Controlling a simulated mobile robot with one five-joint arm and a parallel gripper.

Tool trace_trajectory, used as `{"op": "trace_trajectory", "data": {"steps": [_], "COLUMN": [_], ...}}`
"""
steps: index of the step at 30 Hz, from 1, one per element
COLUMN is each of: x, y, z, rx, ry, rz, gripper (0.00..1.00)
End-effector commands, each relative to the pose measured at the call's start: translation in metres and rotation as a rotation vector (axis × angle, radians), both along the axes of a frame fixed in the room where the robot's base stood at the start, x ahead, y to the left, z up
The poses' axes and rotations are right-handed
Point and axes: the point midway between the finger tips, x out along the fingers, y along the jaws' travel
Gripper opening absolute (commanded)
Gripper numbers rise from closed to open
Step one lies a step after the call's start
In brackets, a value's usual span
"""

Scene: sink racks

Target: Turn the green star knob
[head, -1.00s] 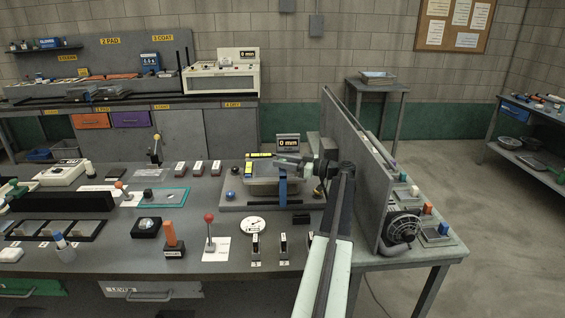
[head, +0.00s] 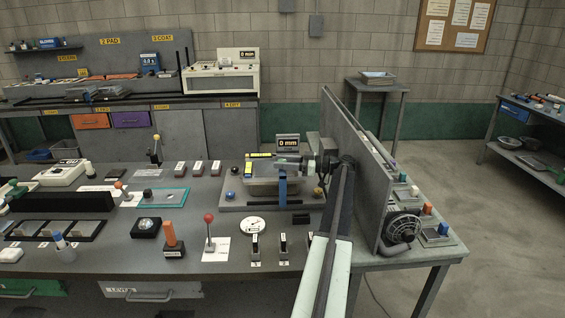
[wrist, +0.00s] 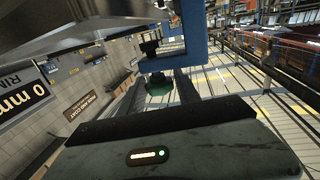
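The green star knob (wrist: 158,84) shows in the wrist view, below a blue clamp frame (wrist: 184,48) and on a dark stem. My gripper (wrist: 160,82) is open. Its two dark fingers lie left and right of the knob in the picture, with a gap visible on the right; contact on the left cannot be told. In the head view my gripper (head: 306,161) is at the right of the fixture with the blue frame (head: 282,188). The knob cannot be made out clearly there.
A tall grey panel (head: 358,165) stands close to the right of my arm. A display reading 0 mm (head: 287,143) stands behind the fixture. A red-ball lever (head: 209,219), a white dial (head: 253,226) and small switches (head: 255,245) stand in front on the bench.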

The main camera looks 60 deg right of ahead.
Motion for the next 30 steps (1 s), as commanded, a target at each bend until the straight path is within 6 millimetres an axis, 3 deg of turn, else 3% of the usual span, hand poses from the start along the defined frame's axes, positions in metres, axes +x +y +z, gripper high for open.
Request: {"op": "trace_trajectory", "data": {"steps": [11,14,18,21,30], "x": [0.001,0.001,0.002,-0.017,-0.066], "y": [0.0,0.0,0.0,0.027,0.095], "z": [0.003,0.015,0.046,0.04,0.047], "rx": [0.001,0.001,0.001,0.001,0.001], "ry": [-0.004,-0.004,-0.003,-0.003,-0.003], "rz": [-0.002,-0.002,-0.001,-0.003,-0.004], "gripper": [0.55,0.55,0.55,0.55,0.55]}}
